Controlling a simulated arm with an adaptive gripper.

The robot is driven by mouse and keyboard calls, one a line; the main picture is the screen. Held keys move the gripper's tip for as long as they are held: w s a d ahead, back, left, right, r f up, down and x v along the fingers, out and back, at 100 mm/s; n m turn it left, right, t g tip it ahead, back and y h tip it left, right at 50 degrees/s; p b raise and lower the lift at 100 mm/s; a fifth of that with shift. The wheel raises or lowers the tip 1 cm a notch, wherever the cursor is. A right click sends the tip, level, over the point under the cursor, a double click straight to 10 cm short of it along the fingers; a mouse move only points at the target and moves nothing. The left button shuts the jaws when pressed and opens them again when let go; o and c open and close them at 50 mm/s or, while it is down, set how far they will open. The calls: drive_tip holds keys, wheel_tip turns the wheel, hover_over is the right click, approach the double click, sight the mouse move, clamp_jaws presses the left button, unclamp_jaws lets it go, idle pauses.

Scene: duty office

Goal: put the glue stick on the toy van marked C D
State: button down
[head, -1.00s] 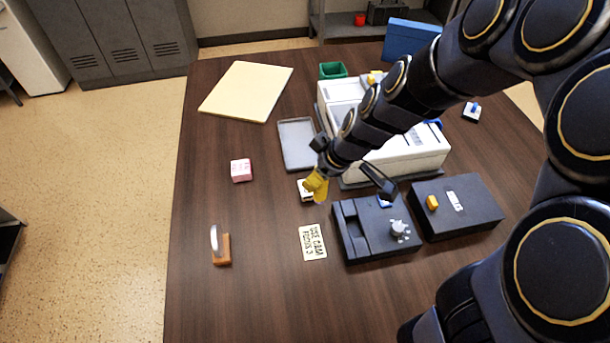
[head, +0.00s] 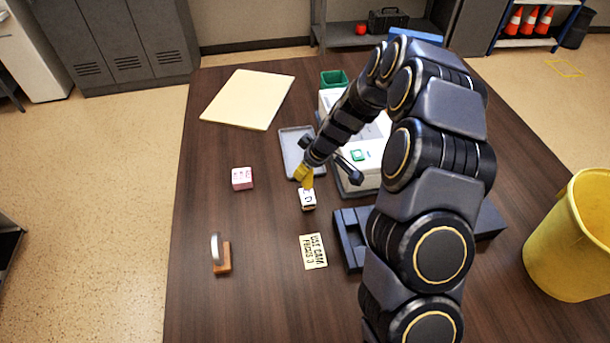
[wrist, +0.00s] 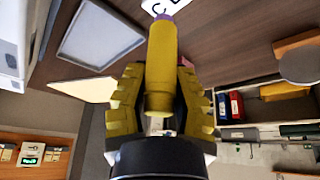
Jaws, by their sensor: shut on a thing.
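The toy van marked C D (head: 307,199) is a small white block-like thing on the brown table, with dark letters on it. Its lettered edge also shows at the top of the wrist view (wrist: 165,5). My gripper (head: 306,176) has yellow fingers and is just behind and above the van in the head view. In the wrist view its fingers are shut on the glue stick (wrist: 161,60), a yellow cylinder with a purple end pointing toward the van. Whether the stick touches the van cannot be told. In the head view the stick blends with the yellow fingers.
A grey tray (head: 291,140) lies behind my gripper. A pink block (head: 242,178), a lettered card (head: 313,251) and a wooden-based stamp-like thing (head: 221,258) lie around the van. A dark block (head: 348,240) and a white machine stand to the right. The left tabletop is mostly clear.

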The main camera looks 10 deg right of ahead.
drive_tip(key=shift+f, duration=1.3)
drive_tip(key=shift+s+f, duration=0.1)
drive_tip(key=shift+f, duration=0.05)
drive_tip(key=c, duration=1)
unclamp_jaws()
